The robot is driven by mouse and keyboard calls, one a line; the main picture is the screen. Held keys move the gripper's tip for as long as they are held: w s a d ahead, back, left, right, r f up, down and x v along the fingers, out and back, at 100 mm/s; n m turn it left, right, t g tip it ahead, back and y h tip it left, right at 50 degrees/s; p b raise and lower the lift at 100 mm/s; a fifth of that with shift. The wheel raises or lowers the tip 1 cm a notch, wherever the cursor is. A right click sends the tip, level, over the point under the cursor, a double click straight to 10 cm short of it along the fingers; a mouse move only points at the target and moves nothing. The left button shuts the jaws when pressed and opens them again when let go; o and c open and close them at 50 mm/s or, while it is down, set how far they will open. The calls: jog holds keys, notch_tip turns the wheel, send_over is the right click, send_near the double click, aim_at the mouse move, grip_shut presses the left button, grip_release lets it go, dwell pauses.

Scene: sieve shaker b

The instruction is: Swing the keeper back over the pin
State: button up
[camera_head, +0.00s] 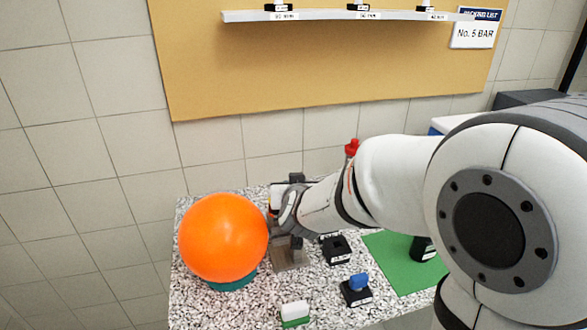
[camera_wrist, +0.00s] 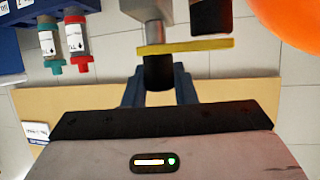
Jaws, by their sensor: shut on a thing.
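In the wrist view a yellow bar (camera_wrist: 198,47), which looks like the keeper, lies crosswise just beyond my fingertips. A black knob (camera_wrist: 158,73) at the bar sits between the two fingers of my gripper (camera_wrist: 158,88), and they are shut on it. A grey cylinder (camera_wrist: 155,32) stands on the far side of the bar, in line with the knob; I cannot tell if it is the pin. A dark block (camera_wrist: 210,17) is beside it. In the head view my gripper (camera_head: 283,213) is at a dark stand (camera_head: 290,256); the keeper and pin cannot be made out there.
A large orange ball (camera_head: 223,237) rests on a teal ring (camera_head: 236,284) close left of my gripper. A black block (camera_head: 336,250), a blue-knobbed block (camera_head: 356,290) and a white-green block (camera_head: 295,313) stand in front. A green mat (camera_head: 395,262) lies right. A shelf (camera_head: 330,16) is behind.

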jog(key=shift+m+h+p, duration=0.5)
jog(key=shift+h+p, duration=0.1)
jog(key=shift+p, duration=0.4)
jog(key=o, duration=1)
jog(key=shift+s, duration=0.1)
jog(key=shift+v, duration=3.9)
jog(key=shift+r, duration=0.1)
jog(key=s+d+g, duration=0.3)
jog(key=s+d, duration=0.2)
jog(key=s, duration=0.1)
jog(key=s+d+f+g, duration=0.1)
jog(key=s+d+g, duration=0.2)
jog(key=s+d, duration=0.2)
jog(key=s+d+g, duration=0.4)
jog(key=s+d, duration=0.1)
jog(key=s, duration=0.3)
jog(key=shift+s+d+f, duration=0.1)
jog(key=shift+s+f, duration=0.05)
